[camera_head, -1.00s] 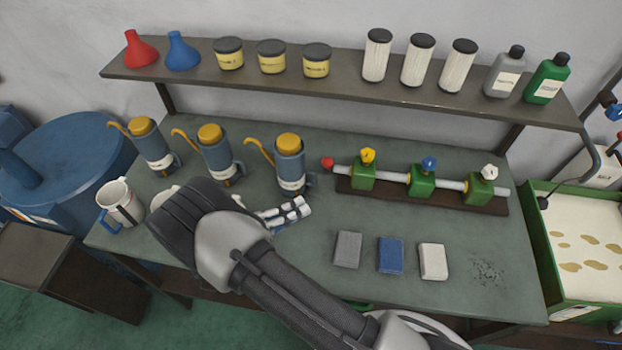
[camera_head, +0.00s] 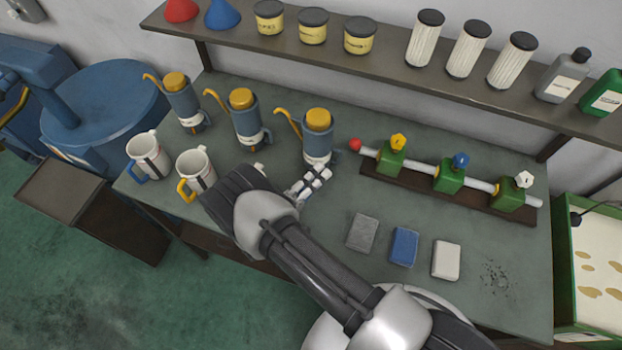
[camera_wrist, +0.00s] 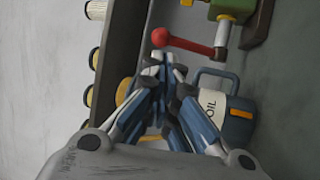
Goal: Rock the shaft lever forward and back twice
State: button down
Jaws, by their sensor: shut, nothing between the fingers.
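A pale shaft (camera_head: 420,167) runs through several green blocks on a dark board at the right back of the bench. A red ball (camera_head: 355,144) sits on its left end. The blocks carry a yellow knob (camera_head: 398,141), a blue knob (camera_head: 461,160) and a white knob (camera_head: 524,179). In the wrist view the red ball (camera_wrist: 160,37) and a red rod (camera_wrist: 190,46) lie just beyond my fingertips. My gripper (camera_head: 322,174) is shut and empty, in front of and left of the red ball; it also shows in the wrist view (camera_wrist: 162,62). They look apart.
Blue oil cans (camera_head: 318,148) with yellow spouts stand close behind my gripper, with mugs (camera_head: 148,156) to the left. Grey, blue (camera_head: 404,247) and white blocks lie in front of the shaft. A shelf (camera_head: 380,65) with jars and bottles hangs above the bench.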

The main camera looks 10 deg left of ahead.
aim_at(356, 146)
jog(key=x, duration=0.8)
jog(key=shift+p, duration=0.3)
jog(key=shift+w+r, duration=0.1)
jog(key=w+r+g+y+p, duration=0.1)
jog(key=w+r+n+g+y+p, duration=0.1)
jog(key=w, duration=0.1)
jog(key=w+d+r+n+y+p, duration=0.1)
jog(key=p, duration=0.1)
jog(key=shift+w+g, duration=0.15)
jog(key=shift+g, duration=0.25)
